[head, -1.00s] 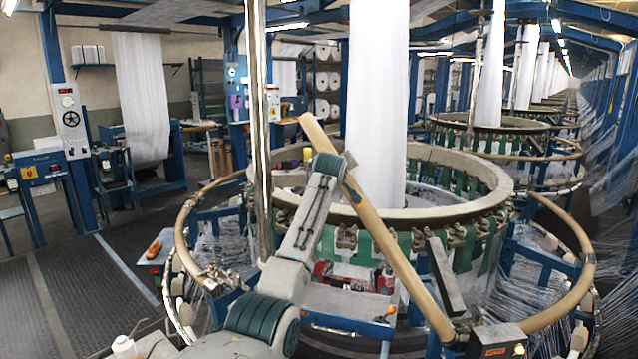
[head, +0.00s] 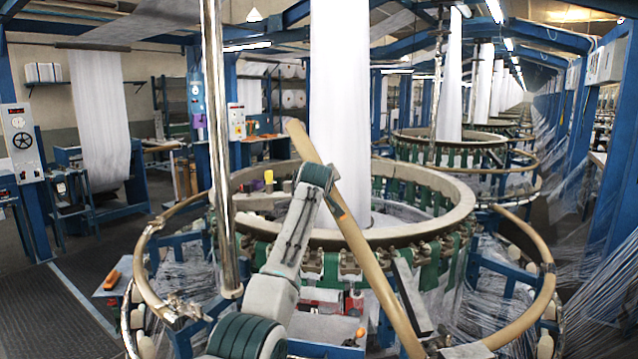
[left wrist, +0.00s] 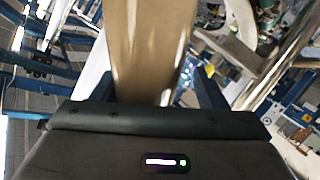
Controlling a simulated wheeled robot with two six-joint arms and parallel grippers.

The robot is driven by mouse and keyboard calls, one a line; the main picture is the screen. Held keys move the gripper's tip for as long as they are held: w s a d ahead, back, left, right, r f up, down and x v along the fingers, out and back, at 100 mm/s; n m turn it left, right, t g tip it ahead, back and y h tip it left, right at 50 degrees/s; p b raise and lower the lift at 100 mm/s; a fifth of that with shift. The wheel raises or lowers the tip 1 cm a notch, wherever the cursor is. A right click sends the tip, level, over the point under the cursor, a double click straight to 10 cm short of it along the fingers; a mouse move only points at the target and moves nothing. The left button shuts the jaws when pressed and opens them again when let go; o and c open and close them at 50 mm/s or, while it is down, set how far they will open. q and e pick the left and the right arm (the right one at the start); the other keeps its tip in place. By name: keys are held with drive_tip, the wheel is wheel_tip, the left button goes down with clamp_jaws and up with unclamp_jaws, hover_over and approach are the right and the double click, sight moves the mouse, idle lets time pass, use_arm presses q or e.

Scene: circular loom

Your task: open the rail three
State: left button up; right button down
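A straight-looking tan rail segment (head: 352,232) stands tilted across the front of the near circular loom, its upper end to the left and its lower end down at the right. My left arm reaches up from the bottom, and its gripper (head: 328,185) is at the upper part of this segment. In the left wrist view the tan rail (left wrist: 150,45) fills the space between the dark fingers (left wrist: 155,92), which lie close along both its sides. The fixed rail curves on at the left (head: 148,255) and right (head: 530,310), with a gap in front. My right gripper is out of view.
A shiny vertical pole (head: 217,150) stands just left of my left arm. The loom's pale ring (head: 440,222) and green straps lie behind the rail. Threads hang at both sides. A dark floor (head: 60,310) is clear at the left.

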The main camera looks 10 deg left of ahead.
use_arm(q)
drive_tip(key=shift+s, duration=0.1)
drive_tip(key=shift+s+b, duration=0.15)
drive_tip(key=shift+b, duration=0.15)
drive_tip(key=b+v, duration=0.5)
drive_tip(key=v, duration=0.5)
drive_tip(key=shift+s+d, duration=0.15)
